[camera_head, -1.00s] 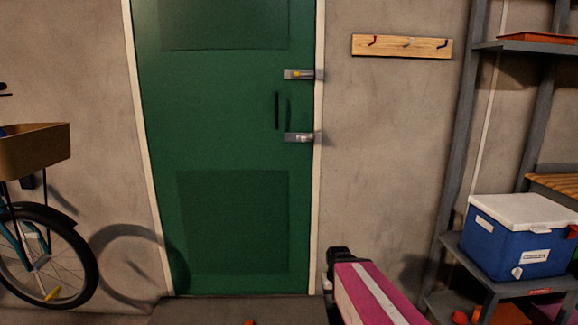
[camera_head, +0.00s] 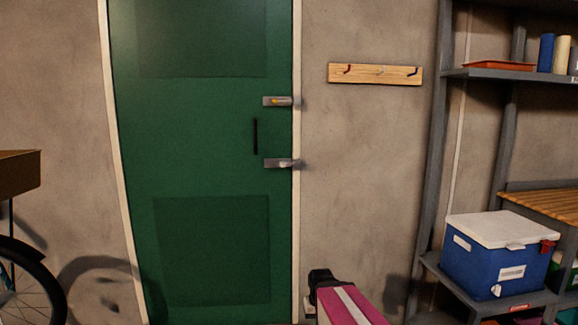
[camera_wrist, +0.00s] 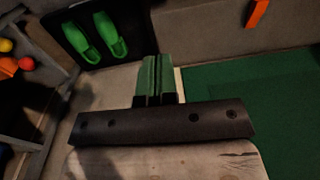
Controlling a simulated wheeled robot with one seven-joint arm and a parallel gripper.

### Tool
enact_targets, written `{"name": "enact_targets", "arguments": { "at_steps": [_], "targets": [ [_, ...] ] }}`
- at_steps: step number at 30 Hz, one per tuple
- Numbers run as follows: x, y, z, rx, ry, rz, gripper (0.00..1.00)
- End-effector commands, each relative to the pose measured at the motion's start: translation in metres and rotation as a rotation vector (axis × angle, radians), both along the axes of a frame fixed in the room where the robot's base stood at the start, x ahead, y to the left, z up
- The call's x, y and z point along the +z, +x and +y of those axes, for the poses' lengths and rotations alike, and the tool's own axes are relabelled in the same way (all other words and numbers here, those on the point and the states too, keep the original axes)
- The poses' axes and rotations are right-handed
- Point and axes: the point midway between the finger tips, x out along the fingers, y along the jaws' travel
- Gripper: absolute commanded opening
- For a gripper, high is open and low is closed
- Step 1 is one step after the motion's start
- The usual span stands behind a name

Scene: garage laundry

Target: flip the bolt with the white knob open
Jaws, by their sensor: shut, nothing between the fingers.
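The bolt with the white knob (camera_head: 281,163) is the lower of two grey bolts at the right edge of the green door (camera_head: 190,140). It lies level and its right end reaches the pale door frame. Its small white knob shows at its middle. The upper bolt (camera_head: 279,101) has a yellow-orange knob. My gripper (camera_head: 320,278) is low in front of the wall, below and right of the bolt and apart from it. In the wrist view my gripper (camera_wrist: 158,62) is shut and empty. Neither bolt can be made out in the wrist view.
A black handle (camera_head: 255,136) sits between the bolts. A hook rail (camera_head: 375,74) hangs right of the door. Grey shelving with a blue cooler (camera_head: 495,260) stands at the right. A bicycle (camera_head: 25,270) is at the left. The wrist view shows green shoes (camera_wrist: 103,36).

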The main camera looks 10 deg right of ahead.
Motion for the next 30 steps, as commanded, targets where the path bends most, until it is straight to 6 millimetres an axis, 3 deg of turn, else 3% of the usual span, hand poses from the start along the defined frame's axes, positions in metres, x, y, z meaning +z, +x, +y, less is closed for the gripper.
{"name": "enact_targets", "arguments": {
  "at_steps": [5, 14, 23, 30],
  "targets": [
    [0.028, 0.044, 0.007, -0.070, 0.106, -0.076, 0.00],
    [0.107, 0.127, 0.016, -0.210, 0.348, -0.231, 0.00],
    [0.207, 0.198, 0.016, -0.325, 0.598, -0.377, 0.00],
    [0.302, 0.245, 0.008, -0.398, 0.804, -0.483, 0.00]
  ]
}}
